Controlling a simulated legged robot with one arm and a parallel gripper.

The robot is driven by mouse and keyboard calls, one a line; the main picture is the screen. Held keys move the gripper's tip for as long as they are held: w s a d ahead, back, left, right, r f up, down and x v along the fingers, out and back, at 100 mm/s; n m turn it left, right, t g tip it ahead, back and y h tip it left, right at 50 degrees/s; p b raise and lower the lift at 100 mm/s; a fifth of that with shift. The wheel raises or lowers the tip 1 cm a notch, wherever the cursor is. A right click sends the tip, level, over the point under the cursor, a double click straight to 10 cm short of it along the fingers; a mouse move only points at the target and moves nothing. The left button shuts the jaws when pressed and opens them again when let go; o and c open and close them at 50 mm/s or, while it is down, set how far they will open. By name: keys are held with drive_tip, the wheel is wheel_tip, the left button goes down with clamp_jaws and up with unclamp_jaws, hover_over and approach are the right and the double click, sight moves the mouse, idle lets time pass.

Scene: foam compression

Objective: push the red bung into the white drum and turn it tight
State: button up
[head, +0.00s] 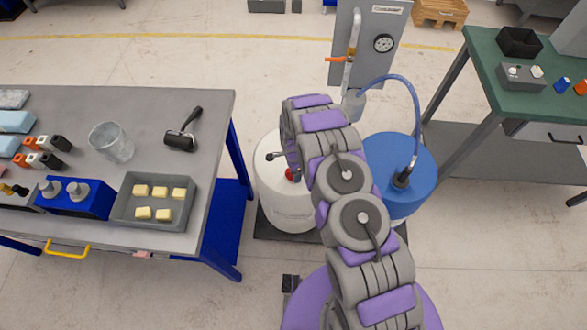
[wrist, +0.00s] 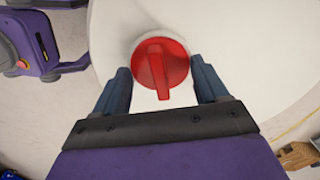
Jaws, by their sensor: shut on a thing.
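The white drum (head: 290,212) stands on a dark mat on the floor, left of a blue drum. Its pale top (wrist: 245,45) fills much of the wrist view. The red bung (wrist: 160,62) is round with a raised bar grip, seen from above over the drum's top, with a pale ring around it. I cannot tell how deep it sits. My gripper (wrist: 161,78) is shut on the bung, one finger on each side. In the head view only a bit of the red bung (head: 290,174) shows beside my arm, which hides the rest.
The blue drum (head: 410,165) with a blue hose stands close on the right. A grey panel with a gauge (head: 383,43) rises behind. A grey workbench (head: 215,125) is at the left, a green bench (head: 482,60) at the right.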

drive_tip(key=o, duration=1.2)
drive_tip(key=s+d+r+n+p, duration=0.1)
drive_tip(key=s+d+r+n, duration=0.15)
drive_tip(key=r, duration=1.25)
drive_tip(key=s+d+r+n+p, duration=0.1)
drive_tip(key=s+d+r, duration=0.15)
drive_tip(key=r, duration=1.35)
drive_tip(key=s+d+r+n+g+b, duration=0.1)
drive_tip(key=s+d+r+n, duration=0.3)
drive_tip(key=s+r, duration=0.5)
drive_tip(key=s+d+r+n, duration=0.3)
drive_tip(key=s+d+r, duration=0.2)
drive_tip(key=s+r, duration=0.5)
drive_tip(key=s+n, duration=0.1)
drive_tip(key=s, duration=0.4)
drive_tip(key=s+d+n, duration=0.1)
drive_tip(key=s, duration=0.4)
drive_tip(key=s+d+n, duration=0.1)
drive_tip(key=s, duration=0.4)
drive_tip(key=shift+s+d+g, duration=0.15)
drive_tip(key=shift+s+g, duration=0.25)
